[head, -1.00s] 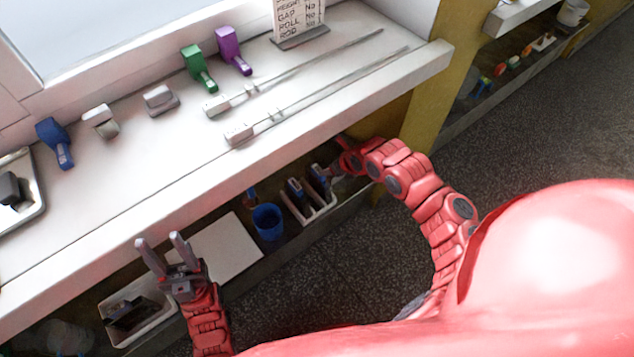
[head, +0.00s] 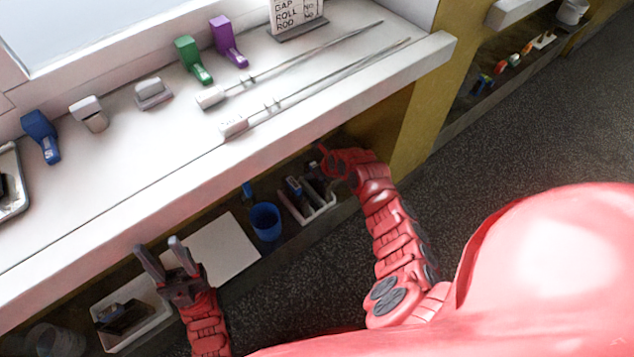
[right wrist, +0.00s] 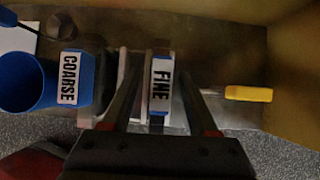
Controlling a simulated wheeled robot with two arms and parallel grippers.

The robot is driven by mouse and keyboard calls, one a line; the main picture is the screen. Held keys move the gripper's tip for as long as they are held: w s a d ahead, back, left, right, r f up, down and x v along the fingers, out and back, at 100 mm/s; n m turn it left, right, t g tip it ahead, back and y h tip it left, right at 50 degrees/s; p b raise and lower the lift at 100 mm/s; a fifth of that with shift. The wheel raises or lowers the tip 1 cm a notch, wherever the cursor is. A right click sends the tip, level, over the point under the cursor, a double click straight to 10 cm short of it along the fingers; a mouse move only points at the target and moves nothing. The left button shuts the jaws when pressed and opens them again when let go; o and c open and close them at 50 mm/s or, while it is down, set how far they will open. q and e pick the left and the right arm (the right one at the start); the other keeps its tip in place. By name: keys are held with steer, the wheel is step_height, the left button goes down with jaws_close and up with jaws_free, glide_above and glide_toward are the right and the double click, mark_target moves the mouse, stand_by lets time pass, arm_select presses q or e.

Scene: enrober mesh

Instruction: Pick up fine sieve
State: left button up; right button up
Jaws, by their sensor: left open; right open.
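The fine sieve (right wrist: 161,92) shows in the right wrist view as a blue block with a white label reading FINE, standing in a pale rack. My right gripper (right wrist: 160,72) is open and empty, with one finger on each side of the label in the picture; I cannot tell whether they touch it. In the head view the right hand is over the rack (head: 318,211) on the lower shelf and partly hides what is in it. The coarse sieve (right wrist: 69,88), labelled COARSE, is left of the fine one. My left gripper (head: 160,258) is open and empty, in front of the counter.
A blue cup (head: 265,222) stands left of the rack. A white board (head: 222,250) and a white tray (head: 150,325) are further left. A yellow-handled tool (right wrist: 248,94) is right of the fine sieve. The white counter (head: 120,205) overhangs the shelf.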

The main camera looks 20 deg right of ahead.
jaws_close()
stand_by(0.3)
stand_by(1.1)
